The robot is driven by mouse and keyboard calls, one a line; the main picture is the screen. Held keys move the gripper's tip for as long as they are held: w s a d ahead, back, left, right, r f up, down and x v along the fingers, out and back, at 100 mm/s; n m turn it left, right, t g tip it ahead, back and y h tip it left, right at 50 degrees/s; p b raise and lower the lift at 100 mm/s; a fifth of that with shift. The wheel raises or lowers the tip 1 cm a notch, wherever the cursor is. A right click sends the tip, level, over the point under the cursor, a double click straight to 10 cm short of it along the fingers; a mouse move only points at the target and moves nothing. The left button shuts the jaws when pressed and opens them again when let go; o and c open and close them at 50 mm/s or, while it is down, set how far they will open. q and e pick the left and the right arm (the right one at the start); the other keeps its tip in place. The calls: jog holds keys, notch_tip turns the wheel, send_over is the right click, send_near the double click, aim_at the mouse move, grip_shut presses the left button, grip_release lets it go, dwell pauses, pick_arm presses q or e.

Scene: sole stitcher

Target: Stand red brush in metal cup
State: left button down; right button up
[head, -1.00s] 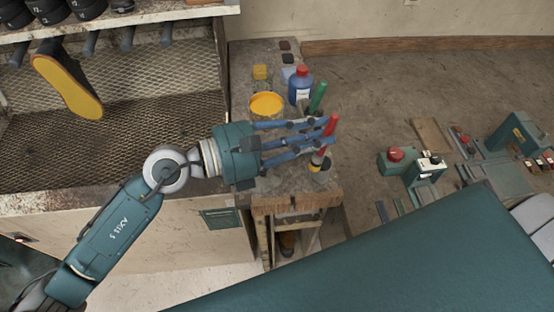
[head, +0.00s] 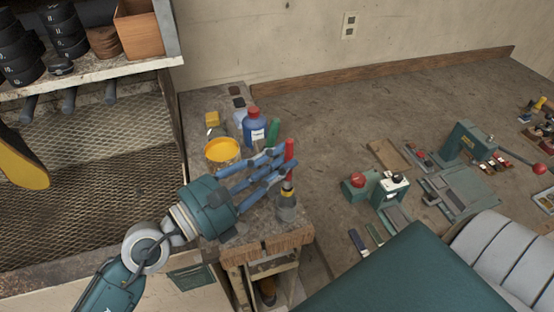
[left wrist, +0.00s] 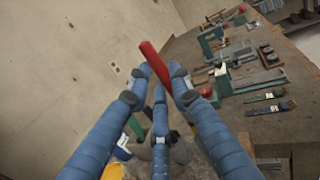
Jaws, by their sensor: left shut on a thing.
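My left gripper (head: 279,166) is shut on the red brush (head: 290,150) and holds it roughly upright over the bench corner. The brush's red handle (left wrist: 153,62) sticks up between the fingers in the left wrist view. Below the fingers, in the head view, a yellow and dark lower part of the brush shows. Directly under it is a small grey vessel, seemingly the metal cup (head: 287,213). I cannot tell whether the brush's lower end is inside it or just above it. My right gripper is not in view.
Beside my fingers stand an open yellow tin (head: 222,151), a blue bottle with a red cap (head: 255,130) and a green handle (head: 273,132). Green machines with red knobs (head: 377,188) stand on the right bench.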

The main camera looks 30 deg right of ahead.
pick_arm(q)
jog(key=shift+f+b, duration=3.2)
jog(key=shift+f, duration=0.4)
jog(key=c, duration=1.5)
grip_release()
jog(key=a, duration=0.4)
jog(key=s+a, duration=0.1)
jog(key=a, duration=0.7)
jog(key=shift+s+f, duration=0.2)
jog(key=shift+s, duration=0.1)
